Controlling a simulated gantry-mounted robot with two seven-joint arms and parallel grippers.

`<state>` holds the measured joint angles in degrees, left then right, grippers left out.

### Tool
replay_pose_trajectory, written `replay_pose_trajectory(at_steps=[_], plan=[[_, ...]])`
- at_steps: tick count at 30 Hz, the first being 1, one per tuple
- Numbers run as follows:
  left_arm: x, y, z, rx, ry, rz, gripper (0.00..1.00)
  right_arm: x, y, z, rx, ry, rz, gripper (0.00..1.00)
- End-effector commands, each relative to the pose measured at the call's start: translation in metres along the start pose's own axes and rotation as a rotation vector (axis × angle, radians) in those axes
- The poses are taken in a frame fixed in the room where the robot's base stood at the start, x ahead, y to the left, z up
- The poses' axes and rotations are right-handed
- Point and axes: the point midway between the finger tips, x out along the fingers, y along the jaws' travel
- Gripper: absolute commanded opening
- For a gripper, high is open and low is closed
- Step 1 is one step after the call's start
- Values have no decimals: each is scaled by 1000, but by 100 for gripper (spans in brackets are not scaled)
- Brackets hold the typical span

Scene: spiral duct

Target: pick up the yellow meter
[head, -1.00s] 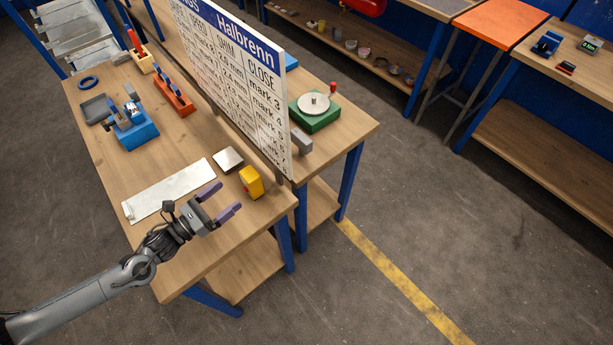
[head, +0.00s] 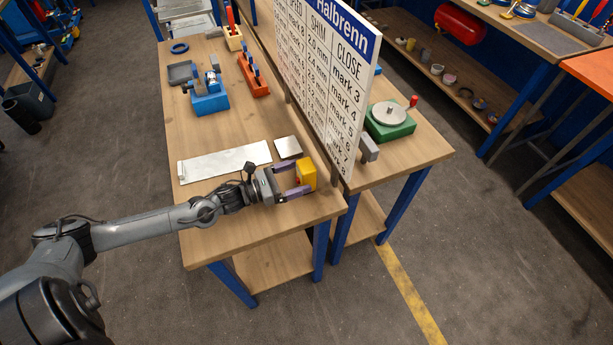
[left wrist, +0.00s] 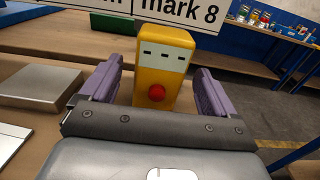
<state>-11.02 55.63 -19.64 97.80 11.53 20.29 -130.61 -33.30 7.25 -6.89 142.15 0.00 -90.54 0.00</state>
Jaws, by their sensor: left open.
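The yellow meter (head: 307,175) stands upright on the wooden bench near its right edge, beside the signboard. In the left wrist view the meter (left wrist: 161,75) shows a pale panel with dark marks and a red knob. My left gripper (head: 297,181) is open, its two purple fingers reaching toward the meter. In the left wrist view the fingers stand on either side of the meter's lower part, with a gap visible at each side. I cannot tell how far the fingertips reach along it. My right gripper is not in view.
A signboard (head: 334,75) rises just behind the meter. A silver square block (head: 288,147) and a pale flat plate (head: 225,162) lie to its left. A blue fixture (head: 209,101) and an orange rack (head: 253,75) stand farther back. The front of the bench is clear.

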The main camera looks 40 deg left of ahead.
Motion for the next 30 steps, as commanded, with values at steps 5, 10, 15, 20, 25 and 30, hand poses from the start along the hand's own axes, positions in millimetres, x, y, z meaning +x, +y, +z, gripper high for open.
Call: replay_pose_trajectory(at_steps=[5,10,15,20,25,30], plan=[[10,0,0,-1,-3,1,89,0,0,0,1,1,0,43],[32,0,-1,-2,-4,0,89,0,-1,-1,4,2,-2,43],[48,0,-2,-1,-2,0,89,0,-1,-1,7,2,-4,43],[53,0,-3,0,0,0,89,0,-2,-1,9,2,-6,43],[53,0,-3,0,1,0,89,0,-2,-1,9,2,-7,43],[52,0,-3,0,0,0,65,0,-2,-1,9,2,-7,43]])
